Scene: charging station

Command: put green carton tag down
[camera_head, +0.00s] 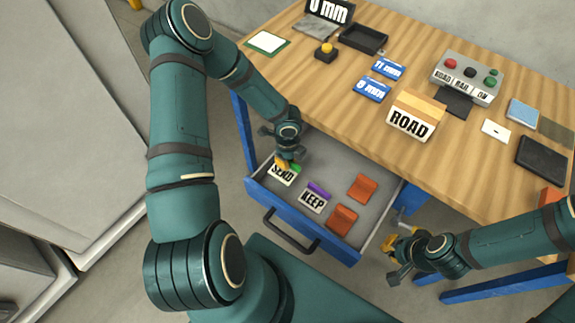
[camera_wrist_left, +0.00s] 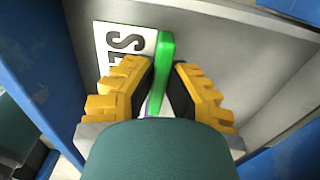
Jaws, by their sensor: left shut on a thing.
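The green carton tag (camera_wrist_left: 164,60) is a thin, bright green piece between the yellow finger pads of my left gripper (camera_wrist_left: 158,85) in the left wrist view. In the head view a bit of the green tag (camera_head: 296,167) shows at my left gripper (camera_head: 286,160), which is down in the open drawer. It is beside the white SEND card (camera_head: 284,175) at the drawer's left end. I cannot tell whether the tag touches the drawer floor. My right gripper (camera_head: 396,262) hangs outside the drawer at the lower right, and its finger gap is unclear.
The blue drawer (camera_head: 297,217) also holds a KEEP card (camera_head: 313,203), a purple tag (camera_head: 319,189) and two orange pieces (camera_head: 362,188). Its middle has free floor. The wooden table (camera_head: 330,96) above bears a ROAD carton (camera_head: 414,120) and a button box (camera_head: 467,79).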

